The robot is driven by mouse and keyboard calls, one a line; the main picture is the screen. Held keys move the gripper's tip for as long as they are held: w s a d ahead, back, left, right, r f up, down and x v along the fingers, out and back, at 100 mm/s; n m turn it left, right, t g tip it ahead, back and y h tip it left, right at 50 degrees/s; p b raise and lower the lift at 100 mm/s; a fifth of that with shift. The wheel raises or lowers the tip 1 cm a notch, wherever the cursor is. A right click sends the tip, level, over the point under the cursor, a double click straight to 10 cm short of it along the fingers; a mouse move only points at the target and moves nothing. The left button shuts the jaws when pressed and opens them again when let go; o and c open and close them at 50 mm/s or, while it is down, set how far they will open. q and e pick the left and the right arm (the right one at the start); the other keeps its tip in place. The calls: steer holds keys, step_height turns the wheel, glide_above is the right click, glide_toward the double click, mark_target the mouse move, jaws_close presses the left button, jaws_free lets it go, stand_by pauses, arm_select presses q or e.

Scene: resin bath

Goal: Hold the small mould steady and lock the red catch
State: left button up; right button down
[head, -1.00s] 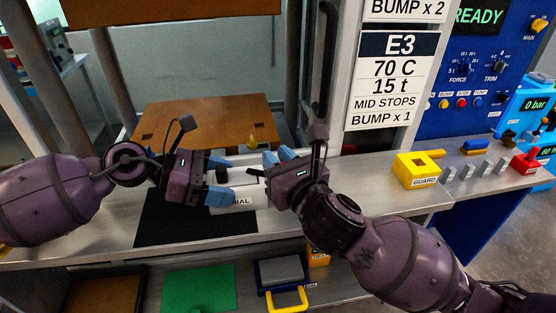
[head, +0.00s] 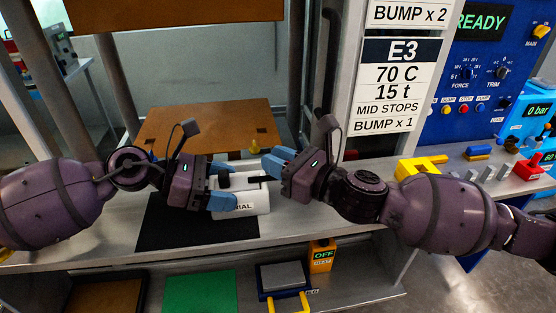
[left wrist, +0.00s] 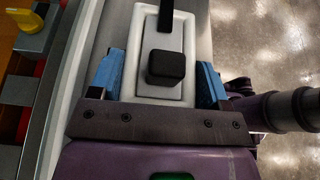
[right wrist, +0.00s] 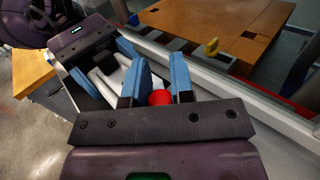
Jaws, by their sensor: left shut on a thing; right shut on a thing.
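In the left wrist view the mould (left wrist: 147,90) has a grey top plate, a black knob (left wrist: 166,67) and a dark bar. My right gripper (head: 277,163) is at the mould's right end. In the right wrist view it is shut on the red catch (right wrist: 160,97), which shows between its blue fingers. The fingers hide most of the catch.
The dark mat (head: 180,225) lies on the grey bench. A brown board (head: 205,125) lies behind. At right are a yellow guard block (head: 420,167) and a red lever block (head: 529,170). A shelf below holds a green sheet (head: 200,290) and an orange OFF box (head: 321,257).

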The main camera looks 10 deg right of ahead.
stand_by(0.4)
steer(key=c, duration=1)
jaws_free()
steer(key=shift+d, duration=0.1)
steer(key=v, duration=1.2)
steer(key=shift+w, duration=0.1)
arm_select(q)
steer(key=o, duration=1.4)
steer(key=shift+c, duration=0.2)
